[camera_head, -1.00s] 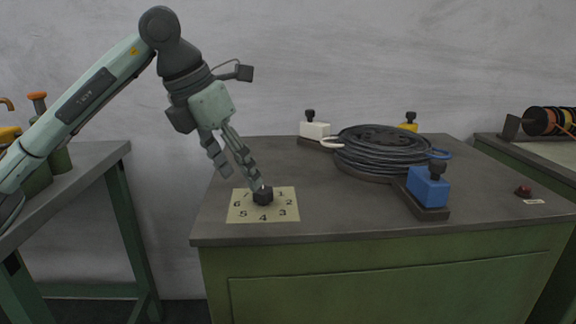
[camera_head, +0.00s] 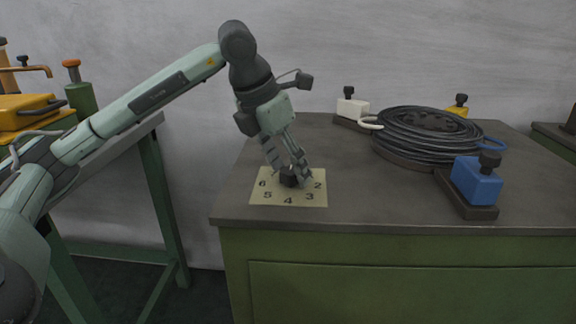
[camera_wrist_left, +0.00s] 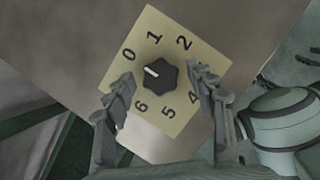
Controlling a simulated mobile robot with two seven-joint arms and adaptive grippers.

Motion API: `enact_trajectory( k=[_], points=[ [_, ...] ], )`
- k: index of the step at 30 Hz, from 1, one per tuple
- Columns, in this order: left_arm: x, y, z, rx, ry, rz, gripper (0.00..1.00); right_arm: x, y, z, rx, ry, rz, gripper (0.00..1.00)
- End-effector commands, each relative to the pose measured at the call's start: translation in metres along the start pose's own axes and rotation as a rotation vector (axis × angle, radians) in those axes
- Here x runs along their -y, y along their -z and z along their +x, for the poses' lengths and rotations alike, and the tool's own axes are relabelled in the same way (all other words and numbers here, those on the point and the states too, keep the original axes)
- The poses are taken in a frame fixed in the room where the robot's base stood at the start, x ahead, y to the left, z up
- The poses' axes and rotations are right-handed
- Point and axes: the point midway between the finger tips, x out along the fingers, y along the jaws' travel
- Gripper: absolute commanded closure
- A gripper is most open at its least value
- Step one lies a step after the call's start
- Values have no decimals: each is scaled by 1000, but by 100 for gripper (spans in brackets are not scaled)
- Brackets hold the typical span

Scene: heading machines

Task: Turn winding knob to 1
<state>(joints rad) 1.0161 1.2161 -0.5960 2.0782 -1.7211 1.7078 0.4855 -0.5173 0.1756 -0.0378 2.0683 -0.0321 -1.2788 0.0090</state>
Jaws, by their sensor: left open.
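The winding knob (camera_head: 288,177) is a small black knob on a pale yellow card (camera_head: 262,198) with numbers around it, near the front left of the bench. In the left wrist view the knob (camera_wrist_left: 161,75) has a white pointer line aimed to the left and slightly up, roughly toward the 0. The 1 on the card (camera_wrist_left: 165,20) lies clockwise of the 0. The 3 is hidden there by a finger. My left gripper (camera_head: 290,171) is open over the card, its fingers (camera_wrist_left: 163,80) on either side of the knob. I cannot tell whether they touch it. My right gripper is out of view.
A black cable coil (camera_head: 425,135) lies on the bench (camera_head: 350,215) to the right. Around it stand a blue block (camera_head: 476,180), a white block (camera_head: 351,108) and a yellow block (camera_head: 457,108) with black knobs. Bare bench top lies between card and coil.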

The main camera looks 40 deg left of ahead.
Motion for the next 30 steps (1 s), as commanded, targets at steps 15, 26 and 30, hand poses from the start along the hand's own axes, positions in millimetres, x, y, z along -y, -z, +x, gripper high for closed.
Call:
enact_trajectory(
  k=[15,26,30],
  points=[
    [0,0,0,0,1,0,84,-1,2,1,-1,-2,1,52],
    [0,0,0,-1,14,29,94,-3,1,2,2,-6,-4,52],
    [-1,0,1,0,37,85,94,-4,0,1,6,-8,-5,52]
  ],
)
